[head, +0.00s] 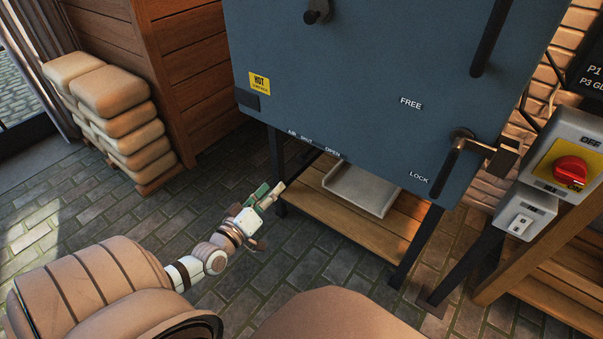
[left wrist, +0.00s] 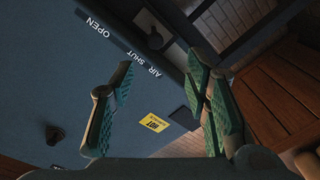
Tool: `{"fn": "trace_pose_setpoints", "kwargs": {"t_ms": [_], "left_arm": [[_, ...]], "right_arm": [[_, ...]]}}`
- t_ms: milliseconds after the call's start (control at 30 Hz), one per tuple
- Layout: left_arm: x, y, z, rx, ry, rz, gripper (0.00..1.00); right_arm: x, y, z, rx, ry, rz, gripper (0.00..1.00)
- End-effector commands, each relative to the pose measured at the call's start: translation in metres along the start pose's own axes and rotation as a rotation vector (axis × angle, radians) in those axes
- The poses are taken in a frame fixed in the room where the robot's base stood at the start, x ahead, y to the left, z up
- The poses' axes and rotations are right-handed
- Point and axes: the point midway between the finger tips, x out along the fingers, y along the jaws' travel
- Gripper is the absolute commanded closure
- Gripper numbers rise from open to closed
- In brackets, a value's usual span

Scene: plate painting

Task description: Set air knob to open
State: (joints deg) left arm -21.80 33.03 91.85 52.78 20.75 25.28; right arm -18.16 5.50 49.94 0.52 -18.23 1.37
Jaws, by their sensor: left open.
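The air knob (left wrist: 155,41) is a small dark knob under the blue-grey kiln's lower edge in the left wrist view. It stands nearer the AIR SHUT lettering (left wrist: 140,63) than the OPEN lettering (left wrist: 97,27). In the head view the same lettering (head: 313,142) runs along the kiln's bottom edge, and I cannot make out the knob there. My left gripper (head: 271,193) has green finger pads and is open and empty, below and in front of that edge. In the left wrist view its fingers (left wrist: 160,65) are spread, apart from the knob. My right gripper is not in view.
The kiln door (head: 340,80) carries a latch handle (head: 449,165) by LOCK. Table legs and a wooden shelf (head: 325,200) with a grey tray (head: 362,188) are below. A red switch (head: 571,170) is at right, stacked sacks (head: 115,110) at left. The brick floor before me is clear.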

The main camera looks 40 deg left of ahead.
Motion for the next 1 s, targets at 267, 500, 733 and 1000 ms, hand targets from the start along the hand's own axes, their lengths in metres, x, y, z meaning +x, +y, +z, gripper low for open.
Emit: {"fn": "trace_pose_setpoints", "kwargs": {"t_ms": [267,500,733,1000], "left_arm": [[0.057,0.005,-0.004,-0.017,0.015,0.015,0.57],[0.118,0.005,-0.004,-0.016,0.011,0.012,0.57],[0.140,0.007,-0.006,-0.014,0.009,0.011,0.57],[0.144,0.008,-0.007,-0.014,0.007,0.009,0.57]], "right_arm": [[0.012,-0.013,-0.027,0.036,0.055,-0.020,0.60],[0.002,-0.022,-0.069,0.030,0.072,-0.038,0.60],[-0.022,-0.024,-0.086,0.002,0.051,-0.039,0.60],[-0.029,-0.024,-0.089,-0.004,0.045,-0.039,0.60]]}}
